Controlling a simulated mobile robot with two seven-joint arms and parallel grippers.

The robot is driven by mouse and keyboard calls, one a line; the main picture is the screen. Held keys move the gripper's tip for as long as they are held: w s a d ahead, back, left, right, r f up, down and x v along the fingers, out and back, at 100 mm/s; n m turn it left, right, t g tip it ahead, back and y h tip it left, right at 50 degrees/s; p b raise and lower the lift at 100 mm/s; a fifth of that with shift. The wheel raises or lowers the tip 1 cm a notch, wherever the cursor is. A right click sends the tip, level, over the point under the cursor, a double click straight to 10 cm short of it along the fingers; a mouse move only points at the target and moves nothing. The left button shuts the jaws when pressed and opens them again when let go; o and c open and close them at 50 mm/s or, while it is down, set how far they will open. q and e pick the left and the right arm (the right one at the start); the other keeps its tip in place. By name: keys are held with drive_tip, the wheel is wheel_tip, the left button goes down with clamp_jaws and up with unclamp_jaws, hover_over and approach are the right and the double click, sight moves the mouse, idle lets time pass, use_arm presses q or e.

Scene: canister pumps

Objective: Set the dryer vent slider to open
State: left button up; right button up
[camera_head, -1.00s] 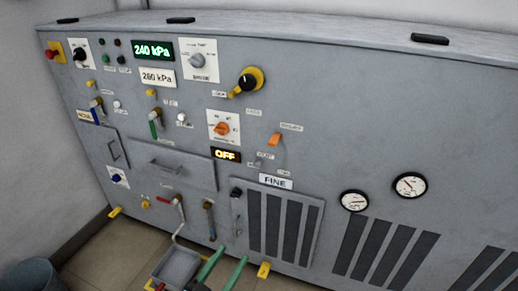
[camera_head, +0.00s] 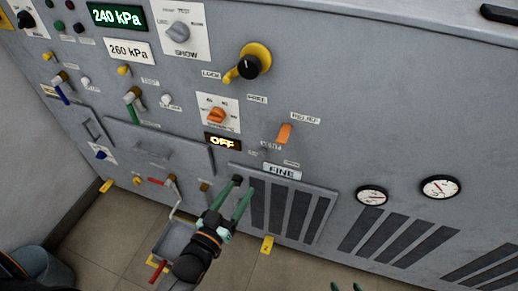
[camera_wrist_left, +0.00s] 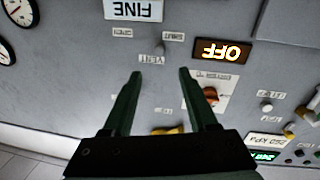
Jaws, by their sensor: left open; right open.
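The vent slider is a small grey knob (camera_wrist_left: 160,47) just above the VENT label (camera_wrist_left: 151,59) in the upside-down left wrist view. It sits close to the label that seems to read SHUT (camera_wrist_left: 173,36), away from the one that seems to read OPEN (camera_wrist_left: 122,32). In the head view the slider lies under the VENT label (camera_head: 271,147), too small to make out clearly. My left gripper (camera_head: 238,188) is open and empty, in front of the panel below and left of the slider; its fingers (camera_wrist_left: 160,72) point toward the knob. My right gripper (camera_head: 345,287) is open, only its green fingertips showing at the bottom edge.
The lit OFF display (camera_head: 222,142), an orange dial (camera_head: 217,115) and the FINE plate (camera_head: 283,172) are close by. Two gauges (camera_head: 371,196) sit to the right. A tray (camera_head: 172,240) is at lower left.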

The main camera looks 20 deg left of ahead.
sight(260, 158)
use_arm(q)
drive_tip(key=w, duration=0.4)
drive_tip(key=w+d+b, duration=0.1)
drive_tip(key=w, duration=0.3)
drive_tip(key=w+d, duration=0.1)
drive_tip(key=w, duration=0.3)
clamp_jaws()
idle(1.2)
